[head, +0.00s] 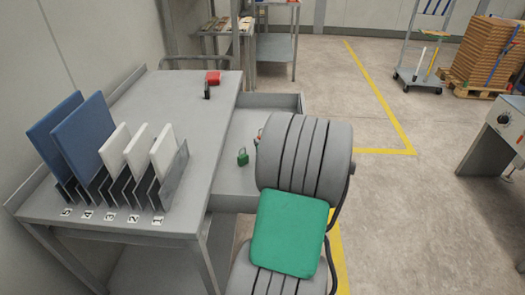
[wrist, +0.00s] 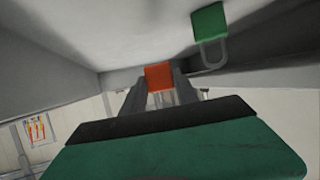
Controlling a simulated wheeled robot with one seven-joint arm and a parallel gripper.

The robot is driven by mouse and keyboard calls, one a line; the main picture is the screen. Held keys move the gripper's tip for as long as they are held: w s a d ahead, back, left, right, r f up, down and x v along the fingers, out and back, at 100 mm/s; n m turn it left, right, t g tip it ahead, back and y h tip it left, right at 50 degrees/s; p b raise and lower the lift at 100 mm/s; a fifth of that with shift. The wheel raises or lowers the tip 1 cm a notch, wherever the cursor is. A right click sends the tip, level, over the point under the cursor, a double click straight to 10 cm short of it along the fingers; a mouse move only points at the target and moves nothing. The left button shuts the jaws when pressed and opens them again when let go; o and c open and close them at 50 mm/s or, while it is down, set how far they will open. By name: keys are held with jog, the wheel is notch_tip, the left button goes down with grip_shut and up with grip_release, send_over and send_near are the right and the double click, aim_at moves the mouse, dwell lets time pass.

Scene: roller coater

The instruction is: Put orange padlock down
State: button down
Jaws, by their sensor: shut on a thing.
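The orange padlock (wrist: 159,73) shows in the wrist view between the fingertips of my gripper (wrist: 160,88), which is shut on it. In the head view, my own arm hides my gripper and most of what lies around it. A green padlock (wrist: 209,22) lies just to the upper right of the orange one in the wrist view, apart from it. A green padlock (head: 242,157) also shows in the open grey drawer (head: 232,181) beside the table. Whether the orange padlock touches a surface cannot be told.
The grey table (head: 185,100) bears a numbered rack (head: 130,190) with blue and white panels. A red item (head: 213,77) and a black padlock (head: 206,91) stand near its back right edge. The drawer walls (head: 275,100) stand close around my arm.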

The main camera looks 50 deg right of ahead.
jog(key=f, duration=0.1)
jog(key=w+f, duration=0.1)
jog(key=f, duration=0.1)
jog(key=d+f, duration=0.1)
jog(key=shift+w+f, duration=0.3)
jog(key=shift+f, duration=0.2)
jog(key=shift+f, duration=0.15)
jog(key=shift+f+b, duration=0.1)
jog(key=shift+b, duration=0.25)
jog(key=c, duration=0.9)
grip_release()
jog(key=shift+r+p, duration=0.45)
jog(key=shift+p, duration=0.05)
jog(key=v, duration=0.7)
jog(key=shift+s+a+f, duration=0.15)
jog(key=shift+s+a, duration=0.05)
